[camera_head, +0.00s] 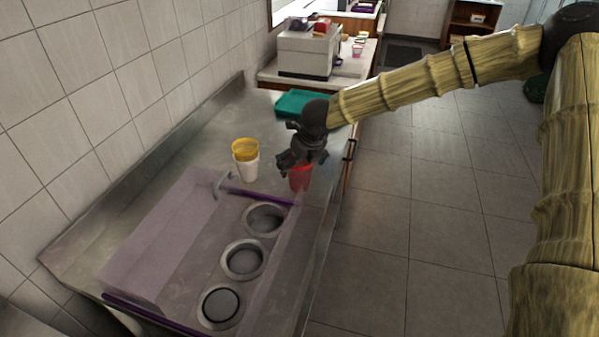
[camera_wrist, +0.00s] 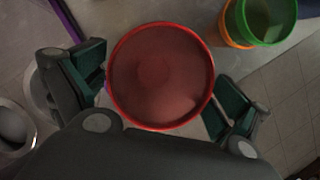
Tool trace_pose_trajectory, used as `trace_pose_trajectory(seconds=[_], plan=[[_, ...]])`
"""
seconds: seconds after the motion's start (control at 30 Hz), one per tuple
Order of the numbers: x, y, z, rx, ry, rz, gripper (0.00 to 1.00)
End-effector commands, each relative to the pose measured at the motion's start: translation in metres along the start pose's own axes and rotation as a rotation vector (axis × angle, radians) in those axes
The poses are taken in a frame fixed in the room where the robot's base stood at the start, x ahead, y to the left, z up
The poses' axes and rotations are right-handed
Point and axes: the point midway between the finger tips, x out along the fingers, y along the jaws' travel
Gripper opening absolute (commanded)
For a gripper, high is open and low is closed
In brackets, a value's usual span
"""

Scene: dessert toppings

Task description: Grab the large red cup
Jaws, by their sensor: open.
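The large red cup (camera_head: 300,179) stands on the metal counter, just below my gripper (camera_head: 302,160) in the head view. My gripper hides part of its upper side there. In the wrist view I look down into the open mouth of the red cup (camera_wrist: 160,76). The two fingers of my gripper (camera_wrist: 160,88) are spread, one on each side of the cup. The left finger is very close to the rim. I cannot tell whether either finger touches it.
A yellow cup (camera_head: 245,146) sits on a white cup (camera_head: 247,170) to the left. A green cup (camera_wrist: 268,17) and an orange cup (camera_wrist: 232,32) are nearby. A clear guard (camera_head: 160,235) and round wells (camera_head: 242,260) lie in front. A teal tray (camera_head: 296,103) lies behind.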

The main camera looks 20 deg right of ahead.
Motion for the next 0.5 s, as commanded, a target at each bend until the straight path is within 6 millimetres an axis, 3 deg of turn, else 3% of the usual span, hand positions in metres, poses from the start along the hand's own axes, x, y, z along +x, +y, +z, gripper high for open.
trace_pose_trajectory(seconds=[0.2,0.47,0.5], plan=[[0.014,0.000,0.000,-0.001,0.001,-0.001,0.99],[0.016,0.000,0.000,-0.001,0.000,0.000,0.99],[0.016,0.000,0.000,-0.001,0.000,0.000,0.95]])
